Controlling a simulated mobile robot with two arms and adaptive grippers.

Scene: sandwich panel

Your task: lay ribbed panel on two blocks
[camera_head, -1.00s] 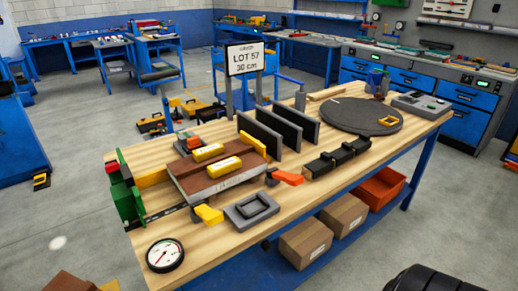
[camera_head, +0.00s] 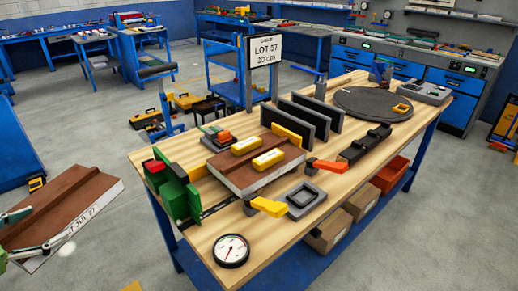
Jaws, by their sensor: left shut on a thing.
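The ribbed panel (camera_head: 62,205), brown on top with a pale lettered edge and a raised strip, is at the left, apart from the workbench. My left gripper (camera_head: 34,230) is shut on its near left end, partly cut off by the picture edge. Two yellow blocks (camera_head: 246,145) (camera_head: 268,159) lie side by side on a brown base panel (camera_head: 228,172) on the workbench. Nothing lies on top of the blocks. The held panel is to their left, with floor visible between it and the bench. My right gripper is not in view.
The workbench (camera_head: 205,240) carries a green fixture (camera_head: 178,192) left of the base panel, orange (camera_head: 328,165) and yellow (camera_head: 268,207) clamp handles in front, and dark upright plates (camera_head: 308,122) behind. A sign (camera_head: 264,50) stands at the back. A gauge (camera_head: 231,250) sits at the near corner.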

